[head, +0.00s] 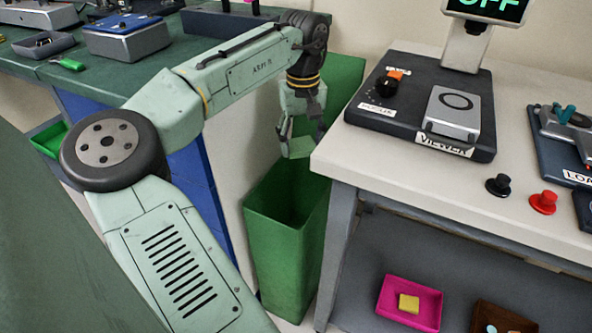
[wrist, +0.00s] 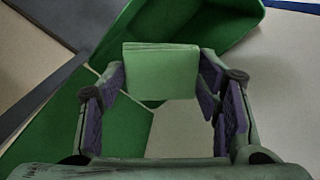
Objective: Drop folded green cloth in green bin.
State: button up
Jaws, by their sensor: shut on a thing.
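The folded green cloth (wrist: 160,72) is a pale green flat square held between the finger pads of my gripper (wrist: 160,95) in the wrist view. In the head view my gripper (head: 303,140) points down beside the white table's corner, with the cloth (head: 301,147) at its tips. The green bin (head: 287,225) is a tall open box standing on the floor between the two tables. The cloth is above the bin's opening, near its back right part. The bin's rim (wrist: 235,30) also shows behind the cloth in the wrist view. The inside of the bin looks dark and its bottom is hidden.
The white table (head: 385,160) stands close on the right, bearing a dark device (head: 420,115) and black and red knobs. A second green bin-like panel (head: 343,80) rises behind my gripper. A pink tray (head: 410,303) sits on the lower shelf. A green-topped bench (head: 140,70) is at left.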

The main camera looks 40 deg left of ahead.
notch_tip(320, 180, down, 4)
jog(key=b, duration=0.3)
jog(key=shift+f, duration=0.2)
jog(key=shift+r, duration=0.1)
jog(key=o, duration=0.9)
notch_tip(320, 180, up, 12)
dwell(0.3)
